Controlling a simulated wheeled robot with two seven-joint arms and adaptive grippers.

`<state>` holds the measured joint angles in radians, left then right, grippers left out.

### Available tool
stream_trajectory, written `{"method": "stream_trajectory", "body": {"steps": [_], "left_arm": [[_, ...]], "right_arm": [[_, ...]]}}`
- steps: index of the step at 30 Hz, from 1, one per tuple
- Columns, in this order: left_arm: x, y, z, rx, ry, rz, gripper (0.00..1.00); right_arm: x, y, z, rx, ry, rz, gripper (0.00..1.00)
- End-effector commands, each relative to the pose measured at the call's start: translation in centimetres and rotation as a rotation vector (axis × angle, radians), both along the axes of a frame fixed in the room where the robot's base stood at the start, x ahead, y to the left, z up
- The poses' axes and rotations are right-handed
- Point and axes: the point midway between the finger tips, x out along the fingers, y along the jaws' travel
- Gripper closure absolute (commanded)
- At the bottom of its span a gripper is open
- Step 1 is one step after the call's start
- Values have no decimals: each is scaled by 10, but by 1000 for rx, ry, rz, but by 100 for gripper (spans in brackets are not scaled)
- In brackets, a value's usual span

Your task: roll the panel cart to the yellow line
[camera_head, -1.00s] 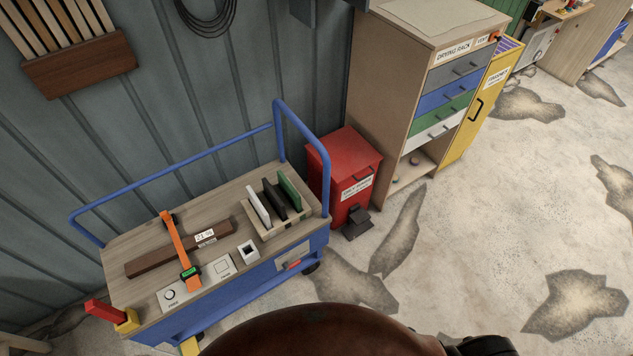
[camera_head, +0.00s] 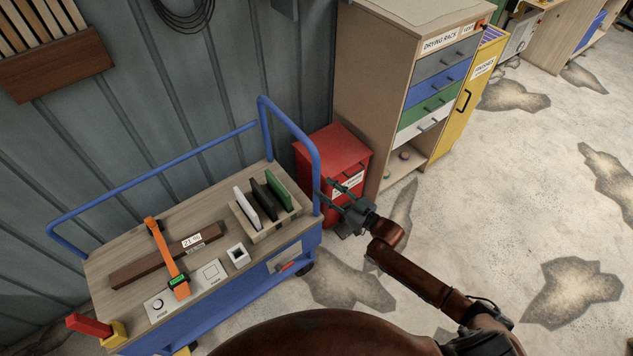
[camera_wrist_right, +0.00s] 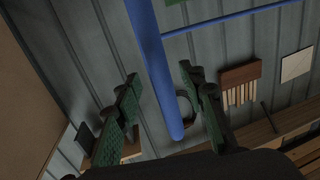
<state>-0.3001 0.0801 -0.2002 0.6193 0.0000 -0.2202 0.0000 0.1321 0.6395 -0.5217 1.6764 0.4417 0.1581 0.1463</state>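The panel cart (camera_head: 200,306) is blue with a wooden top and stands along the grey wall. Its blue tube handle (camera_head: 316,160) rises at the right end. My right gripper (camera_head: 327,190) is at this handle's near upright, fingers pointing at it. In the right wrist view, the blue tube (camera_wrist_right: 158,60) runs between the two green-padded fingers (camera_wrist_right: 160,95), with gaps on both sides; the gripper is open. Contact cannot be told. My left gripper is not in view. No yellow line shows on the floor in view.
A red bin (camera_head: 335,150) stands close behind the handle, beside the drying rack cabinet (camera_head: 375,85) and a yellow cabinet (camera_head: 462,115). Panels stand in a holder (camera_head: 270,228) on the cart top. The patched concrete floor (camera_head: 500,200) at right is clear.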

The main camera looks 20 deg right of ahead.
Motion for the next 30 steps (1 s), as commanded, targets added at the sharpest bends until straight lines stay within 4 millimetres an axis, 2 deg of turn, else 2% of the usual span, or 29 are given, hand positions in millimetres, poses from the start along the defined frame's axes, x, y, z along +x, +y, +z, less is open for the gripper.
{"method": "stream_trajectory", "body": {"steps": [3,9,21,30], "left_arm": [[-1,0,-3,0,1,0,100],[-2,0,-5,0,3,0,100],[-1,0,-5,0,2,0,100],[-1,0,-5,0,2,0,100]], "right_arm": [[18,11,0,2,-1,-1,63],[39,22,-1,-1,1,-2,63],[45,26,-1,-2,1,-2,63],[45,26,-1,-2,1,-3,84]]}}
